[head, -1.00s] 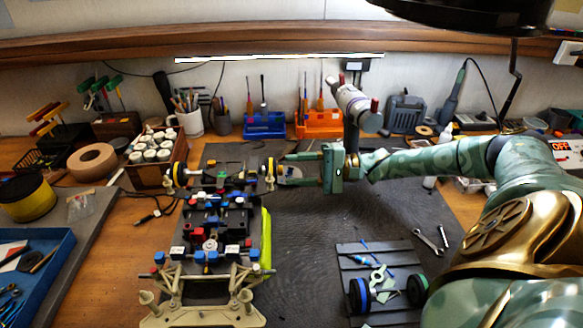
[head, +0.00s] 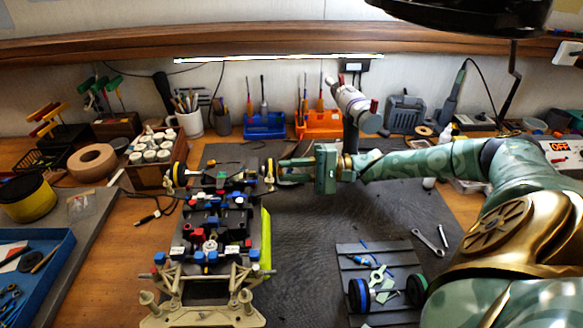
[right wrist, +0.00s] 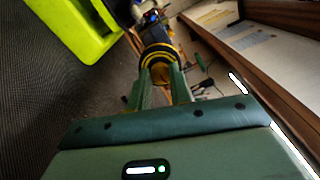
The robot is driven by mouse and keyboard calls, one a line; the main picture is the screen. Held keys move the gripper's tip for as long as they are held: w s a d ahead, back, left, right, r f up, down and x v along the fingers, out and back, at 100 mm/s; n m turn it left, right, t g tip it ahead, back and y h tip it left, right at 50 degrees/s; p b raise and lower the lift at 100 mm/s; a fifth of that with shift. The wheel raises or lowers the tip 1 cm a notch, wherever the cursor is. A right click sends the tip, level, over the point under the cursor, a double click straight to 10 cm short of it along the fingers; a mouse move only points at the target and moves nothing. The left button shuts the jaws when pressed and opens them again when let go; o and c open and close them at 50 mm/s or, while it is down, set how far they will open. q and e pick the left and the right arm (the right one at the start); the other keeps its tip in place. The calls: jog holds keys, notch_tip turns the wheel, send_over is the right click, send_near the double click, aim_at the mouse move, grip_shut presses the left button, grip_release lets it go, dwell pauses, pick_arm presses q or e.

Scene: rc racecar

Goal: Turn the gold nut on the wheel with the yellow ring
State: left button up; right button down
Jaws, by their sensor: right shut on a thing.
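The RC car (head: 213,225) sits on the dark mat at left centre, with its frame toward me. A wheel with a yellow ring (head: 269,172) is on its far right corner; it also shows in the right wrist view (right wrist: 158,54), black with a yellow band. My right gripper (head: 283,170) reaches in from the right and is shut at the outer face of this wheel. In the right wrist view its two fingers (right wrist: 161,82) close on the gold nut (right wrist: 161,74) at the wheel's centre, which they partly hide. My left gripper is out of view.
A dark tray (head: 372,300) with loose wheels and parts lies at front right, near wrenches (head: 428,242). A lime-green body panel (head: 266,240) runs along the car's right side. Bins and tools line the back.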

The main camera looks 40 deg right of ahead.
jog(key=n+p, duration=0.1)
jog(key=n, duration=0.2)
jog(key=shift+n+p, duration=0.3)
jog(key=shift+p, duration=0.1)
jog(key=n+p, duration=0.1)
jog(key=n, duration=0.3)
jog(key=shift+n, duration=0.3)
jog(key=n+p, duration=0.1)
jog(key=n, duration=0.3)
jog(key=shift+f+n, duration=0.1)
jog(key=shift+n, duration=0.2)
jog(key=n, duration=0.4)
jog(key=shift+n, duration=0.3)
jog(key=c, duration=1.3)
grip_release()
jog(key=shift+o, duration=0.2)
jog(key=shift+d, duration=0.15)
